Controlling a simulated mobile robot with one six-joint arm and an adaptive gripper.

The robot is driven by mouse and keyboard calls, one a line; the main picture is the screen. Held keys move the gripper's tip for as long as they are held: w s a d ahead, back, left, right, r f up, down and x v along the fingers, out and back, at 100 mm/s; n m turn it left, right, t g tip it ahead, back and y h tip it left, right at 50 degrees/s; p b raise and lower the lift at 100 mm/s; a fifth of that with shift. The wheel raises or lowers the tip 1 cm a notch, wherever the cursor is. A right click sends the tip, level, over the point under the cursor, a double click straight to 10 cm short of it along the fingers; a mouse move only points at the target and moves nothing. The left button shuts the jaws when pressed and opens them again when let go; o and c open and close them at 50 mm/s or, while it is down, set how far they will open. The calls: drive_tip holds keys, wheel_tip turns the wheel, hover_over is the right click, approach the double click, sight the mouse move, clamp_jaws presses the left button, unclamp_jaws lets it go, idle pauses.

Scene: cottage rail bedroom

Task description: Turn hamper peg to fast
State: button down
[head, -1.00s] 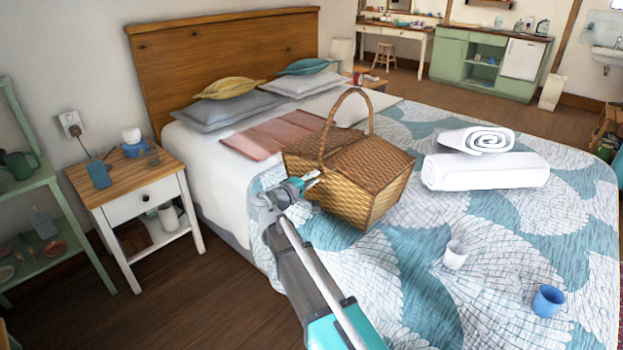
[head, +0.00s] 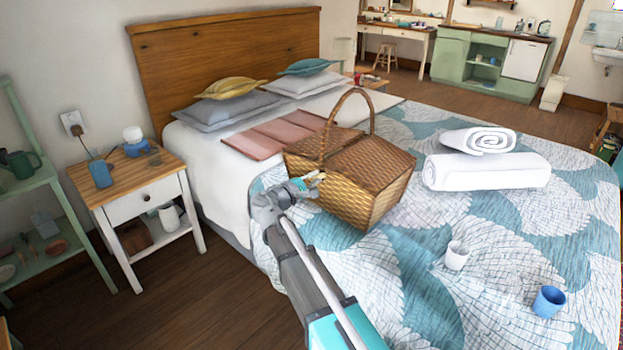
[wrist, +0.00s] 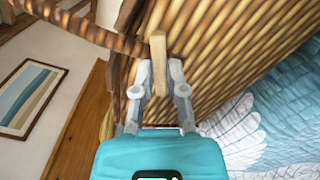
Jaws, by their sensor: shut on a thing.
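The wicker hamper (head: 360,190) stands upright on the bed with its arched handle up and its lid closed. My gripper (head: 314,181) is at the hamper's left-front side. In the wrist view, my gripper (wrist: 158,82) is shut on the pale wooden peg (wrist: 158,52), one finger on each side of it. The peg stands out in front of the ribbed wicker wall (wrist: 215,40) of the hamper. The peg's lower end is between the fingertips. In the head view, the peg is too small and covered to make out.
White rolled towels (head: 487,171) lie right of the hamper. A white cup (head: 457,256) and a blue cup (head: 549,301) stand on the quilt nearer me. A pink folded throw (head: 262,143) lies behind the hamper. A nightstand (head: 140,180) stands left of the bed.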

drive_tip(key=n, duration=0.6)
drive_tip(key=shift+d, duration=0.1)
drive_tip(key=n, duration=0.6)
drive_tip(key=shift+n, duration=0.4)
drive_tip(key=c, duration=0.7)
unclamp_jaws()
drive_tip(key=shift+s, duration=0.1)
drive_tip(key=shift+s+a, duration=0.15)
drive_tip(key=shift+a, duration=0.1)
drive_tip(key=v, duration=1.1)
drive_tip(key=shift+s+a, duration=0.1)
drive_tip(key=shift+a, duration=0.05)
